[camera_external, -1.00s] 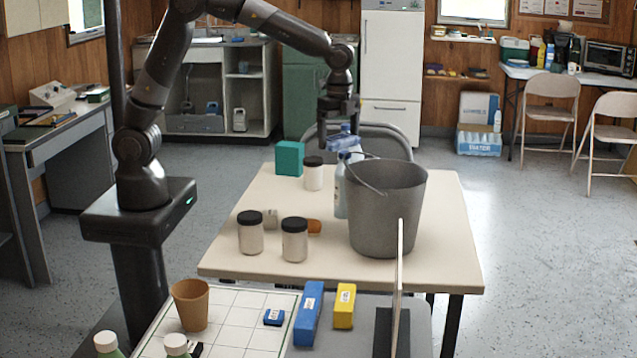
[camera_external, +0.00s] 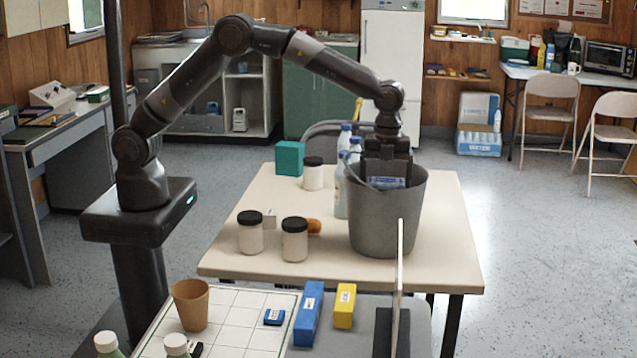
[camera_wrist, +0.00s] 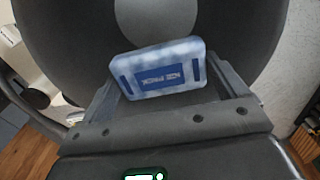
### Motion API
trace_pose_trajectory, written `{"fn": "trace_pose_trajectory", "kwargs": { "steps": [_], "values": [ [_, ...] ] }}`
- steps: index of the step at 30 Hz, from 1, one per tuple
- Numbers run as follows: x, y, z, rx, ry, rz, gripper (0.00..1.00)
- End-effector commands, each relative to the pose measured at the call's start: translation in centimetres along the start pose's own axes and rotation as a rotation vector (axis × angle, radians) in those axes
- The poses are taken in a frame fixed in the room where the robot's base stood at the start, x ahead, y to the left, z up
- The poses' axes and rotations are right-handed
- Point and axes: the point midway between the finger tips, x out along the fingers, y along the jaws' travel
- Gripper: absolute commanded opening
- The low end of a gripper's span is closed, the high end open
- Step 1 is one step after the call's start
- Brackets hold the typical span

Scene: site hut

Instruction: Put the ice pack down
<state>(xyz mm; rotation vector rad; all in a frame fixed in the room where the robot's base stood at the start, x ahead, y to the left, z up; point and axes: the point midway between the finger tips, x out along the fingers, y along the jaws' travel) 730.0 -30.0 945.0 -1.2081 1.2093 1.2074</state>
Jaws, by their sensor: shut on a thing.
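The ice pack (camera_wrist: 162,68) is a pale blue-and-white block with a dark blue label. In the wrist view it sits slightly tilted between both fingers of my gripper (camera_wrist: 168,85). In the external view my gripper (camera_external: 387,178) points down into the mouth of the grey bucket (camera_external: 385,225), shut on the ice pack (camera_external: 388,183). The pack shows just inside the rim, and its lower part is hidden by the near wall. The bucket's dark inside (camera_wrist: 60,45) surrounds the pack in the wrist view. I cannot tell how far the pack is from the bottom.
The bucket stands on a cream table (camera_external: 440,255). Bottles (camera_external: 342,185) stand close at its left. A teal box (camera_external: 290,158), a dark-lidded jar (camera_external: 313,174) and two more jars (camera_external: 295,240) stand farther left. The table's right side is clear. A thin upright panel (camera_external: 398,285) stands in front.

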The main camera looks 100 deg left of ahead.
Motion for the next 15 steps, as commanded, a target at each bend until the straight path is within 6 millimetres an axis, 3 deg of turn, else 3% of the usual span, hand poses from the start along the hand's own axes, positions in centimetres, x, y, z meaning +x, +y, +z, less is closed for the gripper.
{"fn": "trace_pose_trajectory", "kwargs": {
  "steps": [9, 15],
  "values": [
    [8.4, 0.1, 0.0, -0.001, 0.0, 0.004, 0.65],
    [11.3, 0.1, 0.0, 0.0, 0.0, 0.002, 0.65]
  ]
}}
